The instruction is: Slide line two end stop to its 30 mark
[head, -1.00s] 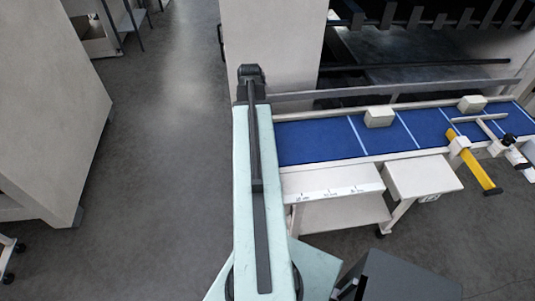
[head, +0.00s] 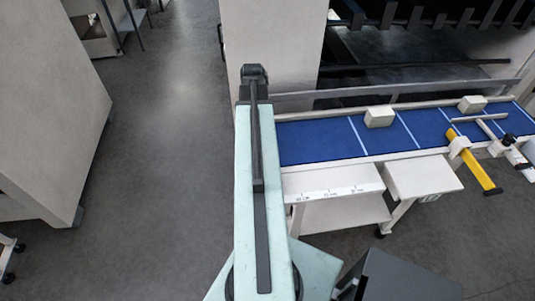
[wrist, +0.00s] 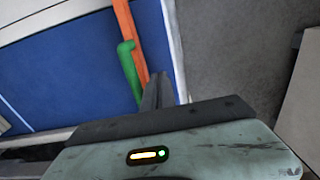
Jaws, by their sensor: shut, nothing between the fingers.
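In the wrist view my gripper (wrist: 160,78) is shut and empty. Its fingertips are at the lower right of a green hooked handle (wrist: 131,70) and beside an orange bar (wrist: 131,35); I cannot tell whether they touch either. The bar lies across the blue belt (wrist: 75,65) near its pale edge rail. In the head view my gripper is hidden beyond my arm, and the orange bar and green handle do not show. I cannot tell which part is the line two end stop. A white scale strip (head: 330,193) shows on a shelf front, its marks too small to read.
The blue belt in the head view (head: 310,142) carries two pale blocks (head: 379,117) (head: 472,104). A yellow bar (head: 472,165) with a dark end crosses its near rail at right. A pale cabinet (head: 45,110) stands at left, with clear floor (head: 160,150) between.

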